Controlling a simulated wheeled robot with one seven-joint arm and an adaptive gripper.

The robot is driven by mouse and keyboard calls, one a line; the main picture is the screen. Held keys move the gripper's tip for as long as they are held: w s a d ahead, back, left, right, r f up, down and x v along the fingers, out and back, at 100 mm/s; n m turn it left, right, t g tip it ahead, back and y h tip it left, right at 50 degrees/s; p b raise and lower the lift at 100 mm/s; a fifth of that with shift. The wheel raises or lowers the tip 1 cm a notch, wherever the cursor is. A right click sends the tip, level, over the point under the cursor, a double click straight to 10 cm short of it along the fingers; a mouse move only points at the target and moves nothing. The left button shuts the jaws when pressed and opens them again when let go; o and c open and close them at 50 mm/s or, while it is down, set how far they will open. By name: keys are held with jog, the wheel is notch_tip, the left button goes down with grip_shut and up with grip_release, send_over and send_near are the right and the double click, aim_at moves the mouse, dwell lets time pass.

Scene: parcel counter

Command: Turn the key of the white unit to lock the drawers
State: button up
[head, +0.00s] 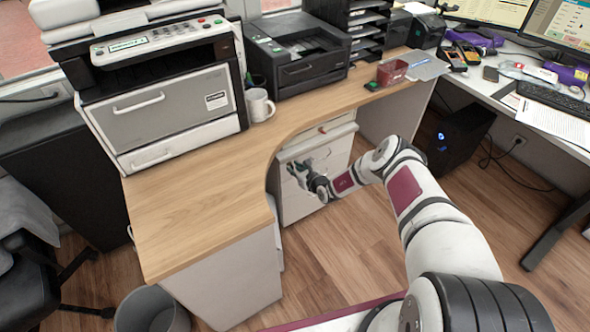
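The white drawer unit (330,154) stands under the curved wooden counter, with its front facing the open floor. A small reddish spot (322,130) shows near the top of its front; I cannot tell whether it is the key. My gripper (293,168) is in front of the unit's drawers, at the left part of the front, below that spot. My gripper and wrist cover part of the drawer fronts. The fingers are too small and dark to show whether they are open, touching the unit or holding anything.
The wooden counter (200,205) curves above and to the left of the unit. A black computer tower (460,138) is at the right. The wooden floor before the unit is clear.

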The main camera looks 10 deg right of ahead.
jog(key=shift+s, duration=0.1)
jog(key=v, duration=1.2)
dwell(0.4)
